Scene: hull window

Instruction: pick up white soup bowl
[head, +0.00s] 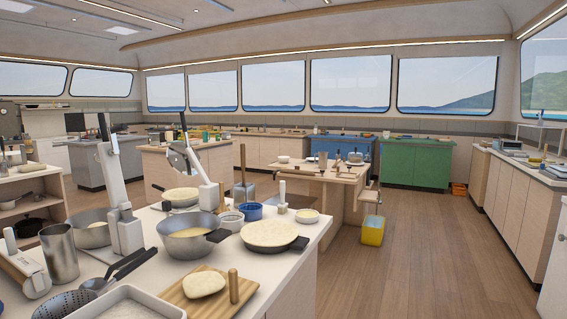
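A small white bowl (284,159) stands upright on the wooden table in the middle of the room, near its far left side. It is small in the picture, so I cannot tell what is in it. It is the thing that best looks like the white soup bowl. A pale, shallow bowl (307,216) with yellowish contents sits at the near counter's right edge. Neither of my grippers can be made out in the head view.
The near counter (300,245) holds a grey pot (186,247), a pan (270,236), a wooden board (181,293) and several utensils. The wooden table (345,174) stands beyond it. A yellow bin (373,231) is on the floor. Open floor (420,240) lies to the right.

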